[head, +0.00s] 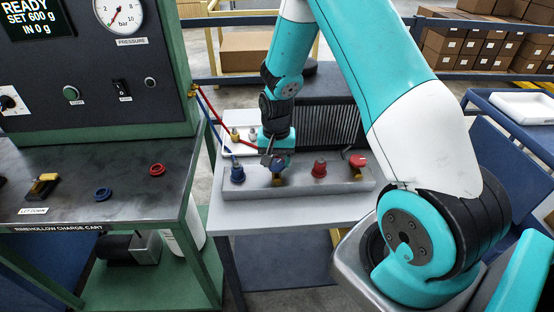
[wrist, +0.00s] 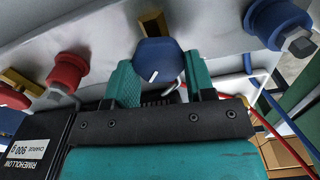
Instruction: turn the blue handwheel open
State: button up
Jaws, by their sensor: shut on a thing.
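The blue handwheel (wrist: 155,58) sits on a brass valve on the grey manifold block (head: 300,188). In the wrist view it lies between the two teal fingers of my gripper (wrist: 162,80), which is shut on it. A short white mark shows on its face. In the head view my gripper (head: 271,158) reaches down from above and covers part of the blue handwheel (head: 280,160).
A blue fitting (head: 237,172) stands left of my gripper. A red fitting (head: 319,168) and a red handwheel (head: 358,160) stand to the right. Red and blue hoses run from the green charge cart (head: 185,133) at left. A labelled black box (wrist: 40,145) shows in the wrist view.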

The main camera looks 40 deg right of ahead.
aim_at(275, 162)
jog(key=n, duration=0.4)
jog(key=shift+w+a+n, duration=0.1)
jog(key=shift+n, duration=0.2)
jog(key=shift+a+n, duration=0.1)
jog(key=shift+n, duration=1.7)
jog(key=o, duration=0.9)
jog(key=shift+r, duration=0.1)
notch_tip(275, 162, up, 17)
jog(key=shift+r+b, duration=0.15)
jog(key=shift+b, duration=0.65)
